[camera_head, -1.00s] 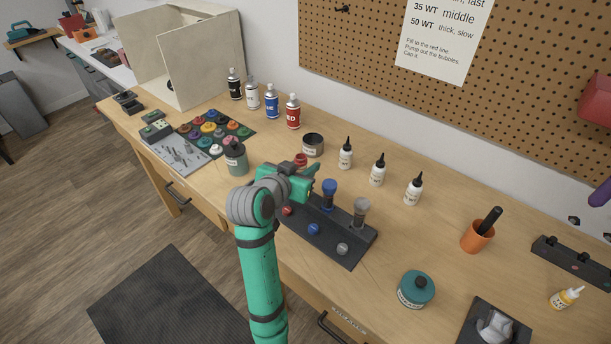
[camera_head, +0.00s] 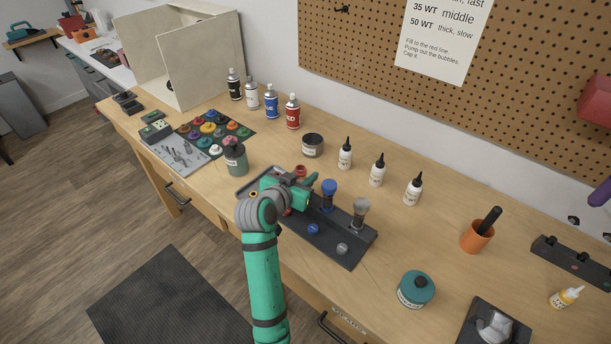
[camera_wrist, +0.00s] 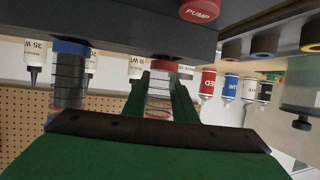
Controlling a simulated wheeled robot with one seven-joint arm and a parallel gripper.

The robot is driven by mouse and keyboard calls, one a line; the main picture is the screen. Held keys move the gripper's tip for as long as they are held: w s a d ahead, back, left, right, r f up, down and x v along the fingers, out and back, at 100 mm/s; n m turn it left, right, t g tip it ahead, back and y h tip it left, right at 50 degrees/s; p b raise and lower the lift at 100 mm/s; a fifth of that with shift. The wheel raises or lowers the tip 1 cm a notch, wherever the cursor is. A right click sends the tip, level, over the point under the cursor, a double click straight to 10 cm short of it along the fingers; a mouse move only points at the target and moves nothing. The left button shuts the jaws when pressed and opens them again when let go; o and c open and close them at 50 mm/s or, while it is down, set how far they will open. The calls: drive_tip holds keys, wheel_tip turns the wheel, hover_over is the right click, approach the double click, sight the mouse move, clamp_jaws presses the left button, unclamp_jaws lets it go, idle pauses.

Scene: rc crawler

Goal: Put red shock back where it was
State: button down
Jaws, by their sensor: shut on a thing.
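My gripper (camera_head: 304,186) is over the left end of the dark rack (camera_head: 345,226). In the wrist view, which is upside down, the two green fingers (camera_wrist: 160,100) are shut around the clear, ringed body of the red shock (camera_wrist: 159,85). Its red end is close to the rack's edge; I cannot tell whether it touches. In the head view only a red part of the shock (camera_head: 300,171) shows above my gripper. The blue shock (camera_head: 329,193) and a grey shock (camera_head: 360,211) stand upright in the rack to the right. The red shock's lower part is hidden in the head view.
A blue button (camera_head: 313,229) and a grey button (camera_head: 342,248) sit on the rack's front. A dark tin (camera_head: 313,145) and white dropper bottles (camera_head: 345,153) stand behind. A teal jar (camera_head: 235,156) is left; a teal pot (camera_head: 416,289) is right. The bench between the rack and orange cup (camera_head: 477,236) is clear.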

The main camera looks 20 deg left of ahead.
drive_tip(key=c, duration=1.5)
unclamp_jaws()
drive_tip(key=shift+o, duration=0.2)
drive_tip(key=shift+r, duration=0.15)
drive_tip(key=v, duration=1.2)
